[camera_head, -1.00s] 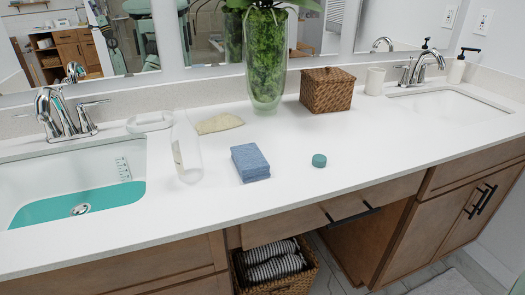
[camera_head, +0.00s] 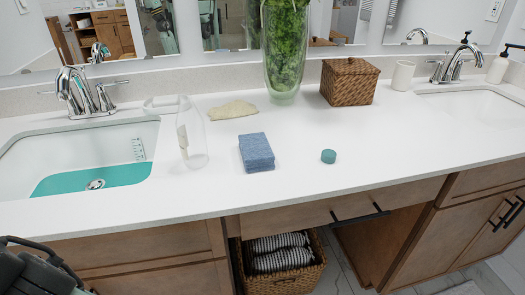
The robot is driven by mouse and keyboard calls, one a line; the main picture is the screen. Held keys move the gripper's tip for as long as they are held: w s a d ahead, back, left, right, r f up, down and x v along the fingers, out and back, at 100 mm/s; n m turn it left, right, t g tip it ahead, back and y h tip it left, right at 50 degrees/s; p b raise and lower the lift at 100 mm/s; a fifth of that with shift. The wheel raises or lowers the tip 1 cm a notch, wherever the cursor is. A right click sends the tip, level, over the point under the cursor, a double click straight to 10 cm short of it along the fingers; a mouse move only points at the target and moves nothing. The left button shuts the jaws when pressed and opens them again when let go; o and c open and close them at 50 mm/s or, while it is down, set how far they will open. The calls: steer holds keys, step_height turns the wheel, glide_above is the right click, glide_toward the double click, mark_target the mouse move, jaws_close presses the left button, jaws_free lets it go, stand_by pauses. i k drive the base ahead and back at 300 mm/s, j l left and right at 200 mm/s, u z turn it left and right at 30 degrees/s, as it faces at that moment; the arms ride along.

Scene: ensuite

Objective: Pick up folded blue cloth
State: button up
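The folded blue cloth (camera_head: 256,152) lies flat as a thick block on the white countertop, near its middle. Nothing touches it. My gripper (camera_head: 40,268) shows only in part, as dark linkage at the lower left corner, in front of the cabinet and well away from the cloth. Its fingertips are not clearly visible, so I cannot tell whether it is open or shut.
A clear bottle (camera_head: 191,135) stands left of the cloth, a beige cloth (camera_head: 233,110) behind it, and a small teal disc (camera_head: 328,156) to its right. A glass vase (camera_head: 284,60) and wicker box (camera_head: 349,82) stand farther back. The counter in front of the cloth is clear.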

mark_target(257, 154)
steer(key=k+l+z, duration=0.25)
steer(key=l+z, duration=0.3)
steer(key=i+z, duration=0.1)
steer(key=i, duration=0.3)
